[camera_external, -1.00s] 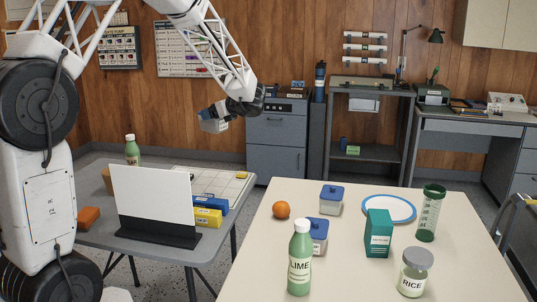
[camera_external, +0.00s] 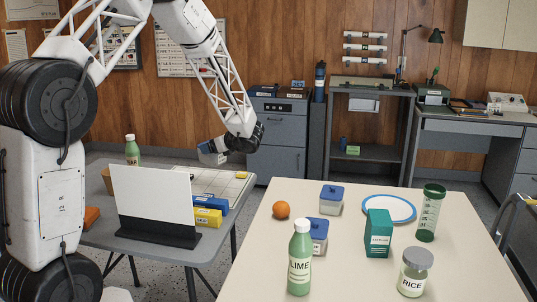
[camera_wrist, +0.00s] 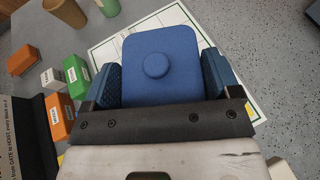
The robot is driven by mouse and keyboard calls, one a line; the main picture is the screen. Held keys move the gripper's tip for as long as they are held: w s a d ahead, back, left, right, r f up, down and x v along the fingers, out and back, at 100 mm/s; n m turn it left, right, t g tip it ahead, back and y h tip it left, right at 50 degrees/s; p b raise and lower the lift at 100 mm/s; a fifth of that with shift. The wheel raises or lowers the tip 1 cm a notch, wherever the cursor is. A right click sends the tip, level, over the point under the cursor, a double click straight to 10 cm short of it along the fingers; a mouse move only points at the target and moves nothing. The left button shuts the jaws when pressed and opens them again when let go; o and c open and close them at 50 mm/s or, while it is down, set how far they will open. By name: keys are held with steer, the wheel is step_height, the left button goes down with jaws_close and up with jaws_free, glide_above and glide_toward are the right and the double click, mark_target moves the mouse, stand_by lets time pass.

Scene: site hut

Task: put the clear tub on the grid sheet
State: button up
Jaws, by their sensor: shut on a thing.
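My gripper (camera_external: 222,148) is shut on a tub with a blue lid, the clear tub (camera_external: 207,157), held in the air above the grey table. In the wrist view, its square blue lid (camera_wrist: 160,55) with a round knob fills the space between the two blue fingers; the tub's body is hidden below the lid. The grid sheet (camera_external: 225,188), white with thin lines, lies flat on the grey table, partly behind a white panel. It also shows in the wrist view (camera_wrist: 118,55), partly hidden under the lid and gripper. The tub is apart from the sheet.
A white panel (camera_external: 155,203) stands on the grey table, with yellow and blue boxes (camera_external: 208,215) beside it and a green bottle (camera_external: 132,150) behind. A small yellow thing (camera_external: 241,175) lies on the sheet. The cream table (camera_external: 350,280) holds two more blue-lidded tubs (camera_external: 331,200).

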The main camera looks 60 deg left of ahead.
mark_target(215, 161)
steer(key=shift+f, duration=3.1)
steer(key=shift+f, duration=1.9)
steer(key=shift+f, duration=0.1)
steer(key=o, duration=1)
steer(key=v, duration=1.2)
